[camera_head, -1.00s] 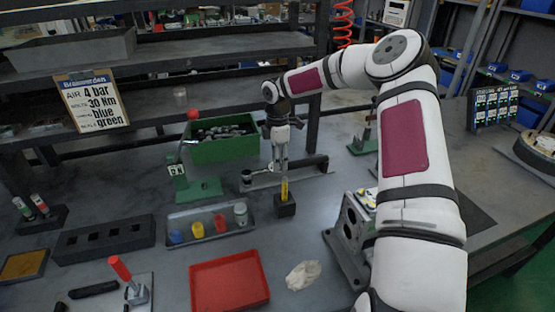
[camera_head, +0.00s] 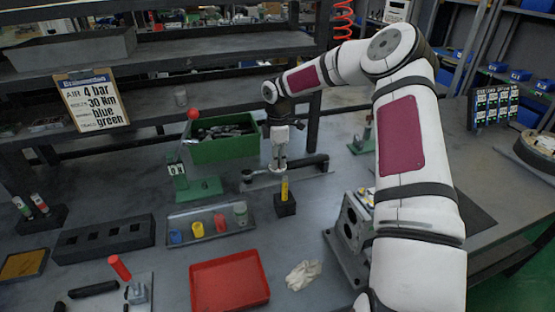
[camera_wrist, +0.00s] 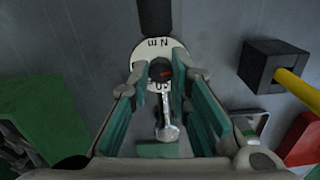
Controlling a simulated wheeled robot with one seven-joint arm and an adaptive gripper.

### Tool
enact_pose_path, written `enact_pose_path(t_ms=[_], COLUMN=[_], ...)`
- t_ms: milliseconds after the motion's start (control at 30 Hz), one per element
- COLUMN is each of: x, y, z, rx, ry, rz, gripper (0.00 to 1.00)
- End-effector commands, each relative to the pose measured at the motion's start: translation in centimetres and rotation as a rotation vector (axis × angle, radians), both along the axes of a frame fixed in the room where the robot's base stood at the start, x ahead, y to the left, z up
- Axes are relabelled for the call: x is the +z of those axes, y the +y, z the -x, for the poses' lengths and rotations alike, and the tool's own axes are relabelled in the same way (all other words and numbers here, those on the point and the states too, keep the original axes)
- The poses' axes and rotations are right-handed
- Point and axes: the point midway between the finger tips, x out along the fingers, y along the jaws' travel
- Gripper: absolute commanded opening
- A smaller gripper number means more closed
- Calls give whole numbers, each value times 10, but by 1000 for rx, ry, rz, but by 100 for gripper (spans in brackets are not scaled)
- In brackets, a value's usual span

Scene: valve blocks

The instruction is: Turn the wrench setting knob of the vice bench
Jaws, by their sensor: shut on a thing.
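The wrench (camera_head: 308,166) lies on a grey plate on the bench, its dark handle running to the right. My gripper (camera_head: 279,168) points down over the wrench's left part. In the wrist view my gripper (camera_wrist: 161,80) has its two green-padded fingers on either side of the knob, shut on it. In the head view the gripper hides the knob.
A small black block with a yellow upright piece (camera_head: 285,203) stands close in front of the wrench. A green bin (camera_head: 222,150) is behind left, and a green stand with a red-ball lever (camera_head: 197,187) is left. A red tray (camera_head: 229,283) is in front.

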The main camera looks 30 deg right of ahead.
Motion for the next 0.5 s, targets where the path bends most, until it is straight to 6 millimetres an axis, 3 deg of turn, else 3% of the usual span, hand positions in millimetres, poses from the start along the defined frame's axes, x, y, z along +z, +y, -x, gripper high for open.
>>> enact_pose_path(t_ms=[500], x=[1], y=[0], z=[-1], rx=[-433], ry=[-2], rz=[3], gripper=[0])
